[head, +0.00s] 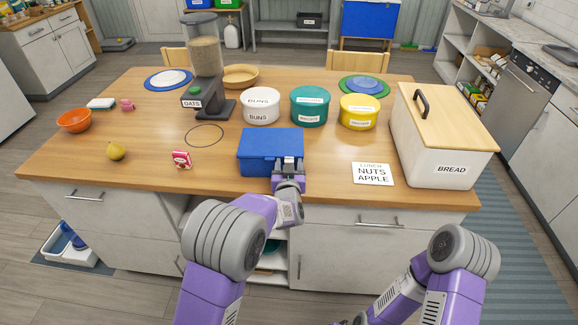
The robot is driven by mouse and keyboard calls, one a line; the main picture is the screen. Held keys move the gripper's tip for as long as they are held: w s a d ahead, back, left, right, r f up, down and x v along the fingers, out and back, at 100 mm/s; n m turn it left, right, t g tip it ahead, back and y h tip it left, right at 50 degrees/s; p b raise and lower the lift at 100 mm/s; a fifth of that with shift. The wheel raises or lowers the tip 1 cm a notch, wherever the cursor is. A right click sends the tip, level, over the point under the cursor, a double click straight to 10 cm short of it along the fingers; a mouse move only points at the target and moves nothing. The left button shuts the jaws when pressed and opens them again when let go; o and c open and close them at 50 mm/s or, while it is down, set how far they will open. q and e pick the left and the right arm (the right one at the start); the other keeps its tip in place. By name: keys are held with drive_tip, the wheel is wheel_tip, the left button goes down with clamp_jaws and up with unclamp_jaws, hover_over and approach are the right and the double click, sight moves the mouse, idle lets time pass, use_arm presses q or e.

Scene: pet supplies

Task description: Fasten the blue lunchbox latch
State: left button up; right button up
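The blue lunchbox (262,143) sits near the front edge of the wooden table, with its lid down. My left gripper (288,164) is at the right part of the lunchbox's front face, with its fingertips against or just in front of it. The gripper covers that part of the front, so the latch is hidden. I cannot tell whether the fingers are open or shut. My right arm is low at the bottom right, and its gripper is out of view.
Behind are lidded tubs (309,106) and an oats dispenser (207,75).

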use_arm(q)
drive_tip(key=s+r, duration=0.1)
drive_tip(key=s, duration=0.6)
drive_tip(key=shift+s+d+p, duration=0.25)
drive_tip(key=shift+p, duration=0.1)
drive_tip(key=s+a+f+g+h, duration=0.1)
drive_tip(key=s+a+f+g, duration=0.2)
drive_tip(key=f, duration=0.5)
drive_tip(key=s+a+f+g, duration=0.1)
drive_tip(key=s+f+g, duration=0.2)
drive_tip(key=s+f, duration=0.45)
drive_tip(key=s+a+f+g+h, duration=0.1)
drive_tip(key=s+a+f+g, duration=0.15)
drive_tip(key=f, duration=0.75)
drive_tip(key=s+d+f+n+g+h, duration=0.1)
drive_tip(key=s+f+g, duration=0.2)
drive_tip(key=s, duration=0.6)
drive_tip(key=s+d+f+g+h, duration=0.1)
drive_tip(key=s+f+g, duration=0.3)
drive_tip(key=s, duration=0.6)
drive_tip(key=shift+f+n+h, duration=0.35)
drive_tip(key=shift+n+h, duration=0.05)
drive_tip(key=shift+h, duration=0.3)
drive_tip(key=shift+d, duration=0.1)
